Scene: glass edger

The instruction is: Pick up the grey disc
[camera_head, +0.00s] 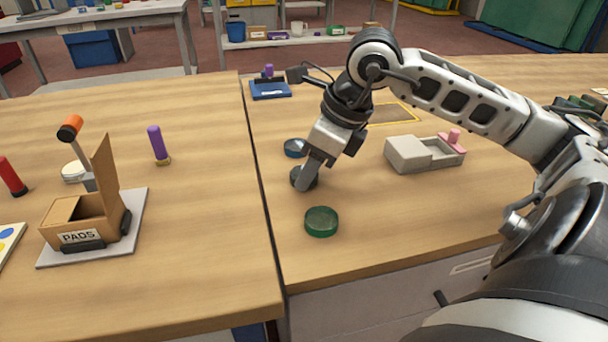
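The grey disc (297,174) lies on the right-hand wooden table, close to the seam between the two tables. My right gripper (308,177) points down at it, and its fingers cover much of the disc. The fingertips are at the disc, but I cannot tell whether they grip it or only stand around it. A dark blue disc (294,147) lies just behind the grey one. A green disc (321,221) lies in front of it. My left gripper is not in view.
A grey box with a pink-knobbed part (408,155) stands right of the gripper. A blue block with a purple knob (270,89) and a yellow-edged rectangle (395,114) are farther back. A cardboard PADS box (84,218) is on the left table (200,240).

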